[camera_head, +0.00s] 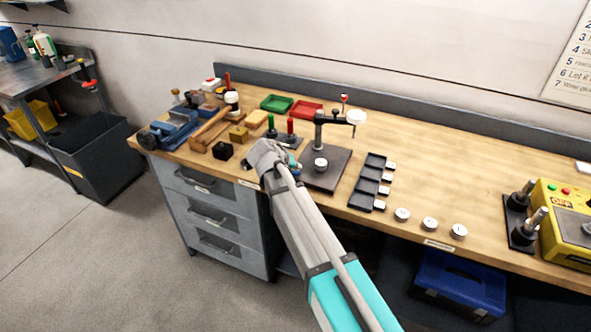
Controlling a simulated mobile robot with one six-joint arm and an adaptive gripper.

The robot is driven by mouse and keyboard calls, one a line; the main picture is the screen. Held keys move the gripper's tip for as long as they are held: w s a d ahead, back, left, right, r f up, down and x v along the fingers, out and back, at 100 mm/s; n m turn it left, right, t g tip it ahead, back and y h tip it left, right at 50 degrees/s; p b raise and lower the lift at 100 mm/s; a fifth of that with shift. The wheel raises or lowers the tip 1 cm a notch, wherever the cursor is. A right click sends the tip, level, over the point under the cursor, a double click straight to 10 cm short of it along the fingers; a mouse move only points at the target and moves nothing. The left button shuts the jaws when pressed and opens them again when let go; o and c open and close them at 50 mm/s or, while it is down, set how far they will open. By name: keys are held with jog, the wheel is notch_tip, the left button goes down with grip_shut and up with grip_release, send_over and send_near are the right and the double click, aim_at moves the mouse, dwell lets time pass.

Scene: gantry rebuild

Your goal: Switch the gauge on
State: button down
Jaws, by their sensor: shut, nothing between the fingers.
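The gauge (356,118) looks like a round white dial on a side arm of a black post stand (320,182). The stand has a flat dark base on the wooden bench. A small red-tipped part rises beside the dial. The dial's face and any switch on it are too small to make out. A silver disc (320,164) sits on the stand's base. My gripper (262,158) is over the bench, left of the stand and apart from the gauge. It is shut and empty, and my wrist partly hides its fingers.
A black slotted tray (369,183) and several silver discs (429,223) lie right of the stand. Green and red pegs (290,128), red and green trays and a blue vise (176,128) crowd the left. A yellow control box (568,222) stands far right.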

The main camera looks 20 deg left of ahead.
aim_at(296, 172)
jog(key=shift+r, duration=0.1)
dwell(0.3)
notch_tip(296, 172, up, 6)
jog(key=p, duration=0.6)
